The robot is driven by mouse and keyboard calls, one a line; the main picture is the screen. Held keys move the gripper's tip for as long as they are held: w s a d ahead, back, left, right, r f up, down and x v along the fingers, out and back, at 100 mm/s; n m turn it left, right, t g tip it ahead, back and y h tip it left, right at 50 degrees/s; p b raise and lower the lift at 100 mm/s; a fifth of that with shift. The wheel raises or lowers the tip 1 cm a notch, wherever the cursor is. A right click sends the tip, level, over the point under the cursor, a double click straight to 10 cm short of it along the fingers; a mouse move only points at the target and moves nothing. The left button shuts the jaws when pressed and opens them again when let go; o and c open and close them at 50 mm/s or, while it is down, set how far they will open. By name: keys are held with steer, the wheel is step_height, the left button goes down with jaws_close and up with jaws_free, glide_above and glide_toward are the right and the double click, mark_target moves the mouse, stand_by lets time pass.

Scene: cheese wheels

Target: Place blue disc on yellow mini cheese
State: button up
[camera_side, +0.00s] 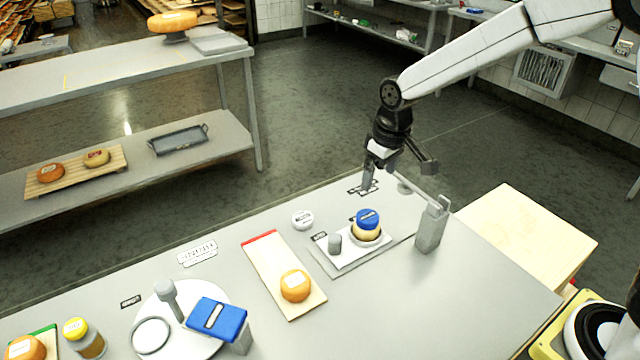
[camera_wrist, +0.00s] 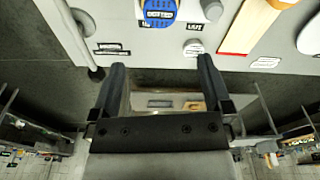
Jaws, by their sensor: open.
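The blue disc (camera_side: 368,218) sits on top of the pale yellow mini cheese (camera_side: 366,238), on a small white tray (camera_side: 347,257). The disc's top, with white print, also shows at the upper edge of the wrist view (camera_wrist: 158,14). The cheese is mostly hidden beneath the disc there. My gripper (camera_side: 398,180) is open and empty, above the table's far edge, behind and a little right of the disc. It touches neither disc nor cheese. Both fingers show spread apart in the wrist view (camera_wrist: 160,76), with the disc beyond them.
A grey block with a rod (camera_side: 430,228) stands right of the tray. A short grey knob (camera_side: 335,244) stands beside the cheese. A red-ended wooden board (camera_side: 272,262) with an orange cheese (camera_side: 295,286) and a blue-topped device (camera_side: 217,319) are left.

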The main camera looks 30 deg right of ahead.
steer(key=s+d+f+m, duration=0.1)
steer(key=s+d, duration=0.1)
steer(key=s, duration=0.6)
steer(key=s+d+f+m+t, duration=0.1)
steer(key=s+d, duration=0.1)
steer(key=s, duration=0.7)
steer(key=shift+s+d+f, duration=0.15)
steer(key=shift+d+f, duration=0.2)
